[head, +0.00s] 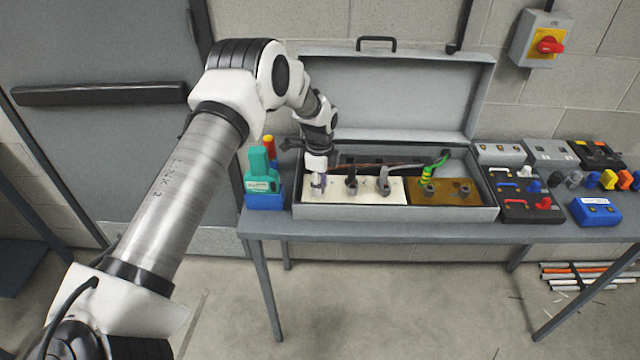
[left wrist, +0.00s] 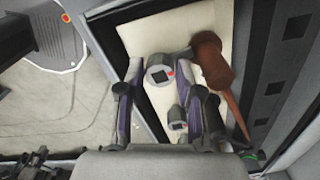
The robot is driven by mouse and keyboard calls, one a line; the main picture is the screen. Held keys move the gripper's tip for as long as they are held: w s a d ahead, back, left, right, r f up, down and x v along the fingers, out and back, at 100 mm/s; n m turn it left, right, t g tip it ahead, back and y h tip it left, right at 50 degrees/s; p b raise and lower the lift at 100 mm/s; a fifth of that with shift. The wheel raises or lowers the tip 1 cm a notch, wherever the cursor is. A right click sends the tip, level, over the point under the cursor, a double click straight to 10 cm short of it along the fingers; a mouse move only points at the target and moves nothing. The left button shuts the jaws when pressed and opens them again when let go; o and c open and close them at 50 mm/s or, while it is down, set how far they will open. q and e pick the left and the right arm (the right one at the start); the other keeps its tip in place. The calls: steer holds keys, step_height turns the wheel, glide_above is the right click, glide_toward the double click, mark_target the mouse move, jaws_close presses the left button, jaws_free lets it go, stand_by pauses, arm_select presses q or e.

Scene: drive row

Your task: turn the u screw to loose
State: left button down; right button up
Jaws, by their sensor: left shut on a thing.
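The u screw (left wrist: 160,76) is the leftmost of three terminals on a cream block (head: 400,190) inside an open grey case. In the left wrist view its head is a light round knob with a dark square and a red mark. My left gripper (head: 318,182) reaches down over it and is shut on it, with one finger on each side (left wrist: 165,82). A brown lead end (left wrist: 212,62) sits beside the screw, its cable running off along the block. In the head view the gripper largely hides the screw. My right gripper is not in view.
Two more terminals (head: 352,184) stand right of the gripper. A brown block (head: 462,192) with a green-yellow lead is further right. The raised case lid (head: 410,95) stands behind. A teal and blue tool (head: 262,185) stands left of the case.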

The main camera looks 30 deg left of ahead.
arm_select(q)
steer(key=shift+n, duration=0.5)
stand_by(0.5)
stand_by(1.2)
steer(key=c, duration=1.1)
jaws_free()
steer(key=shift+c, duration=0.2)
